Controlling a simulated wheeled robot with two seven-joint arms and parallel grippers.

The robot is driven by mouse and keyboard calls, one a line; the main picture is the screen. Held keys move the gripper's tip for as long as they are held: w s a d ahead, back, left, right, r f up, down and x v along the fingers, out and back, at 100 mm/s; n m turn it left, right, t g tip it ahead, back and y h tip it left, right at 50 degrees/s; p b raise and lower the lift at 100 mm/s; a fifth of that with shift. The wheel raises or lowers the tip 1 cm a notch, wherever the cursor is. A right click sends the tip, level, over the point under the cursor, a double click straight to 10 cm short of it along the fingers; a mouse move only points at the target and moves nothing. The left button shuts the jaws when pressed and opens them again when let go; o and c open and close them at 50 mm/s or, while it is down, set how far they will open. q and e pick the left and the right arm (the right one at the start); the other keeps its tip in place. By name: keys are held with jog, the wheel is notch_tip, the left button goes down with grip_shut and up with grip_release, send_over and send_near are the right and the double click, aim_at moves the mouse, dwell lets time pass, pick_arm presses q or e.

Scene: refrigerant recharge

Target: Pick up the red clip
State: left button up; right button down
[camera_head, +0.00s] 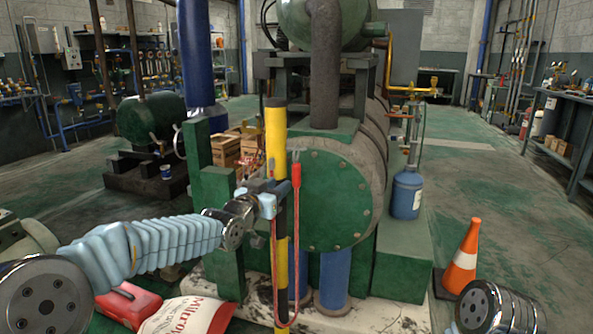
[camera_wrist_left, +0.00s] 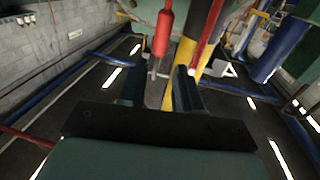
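The red clip (camera_head: 296,175) is upright beside the yellow-and-black pole (camera_head: 277,150) in the head view, with a thin red cable hanging in a loop below it. In the left wrist view the red clip (camera_wrist_left: 163,32) points down, with its grey metal end just ahead of my fingers. My left gripper (camera_head: 268,203) is at the pole, slightly left of and below the clip. In the left wrist view my left gripper (camera_wrist_left: 160,92) has its two fingers apart, with the grey end seen between them; contact is unclear. My right gripper is out of view.
A large green tank (camera_head: 335,195) stands close behind the pole. A blue cylinder (camera_head: 406,195) and an orange cone (camera_head: 464,258) stand to the right. A white-and-red bag (camera_head: 187,315) and a red case (camera_head: 128,303) lie at the lower left.

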aim_at(294, 172)
pick_arm(q)
jog(key=p+x, duration=0.2)
jog(key=x, duration=0.6)
jog(key=shift+w+p, duration=0.25)
jog(key=shift+p, duration=0.1)
jog(key=shift+w+d, duration=0.25)
jog(key=shift+w, duration=0.2)
grip_shut()
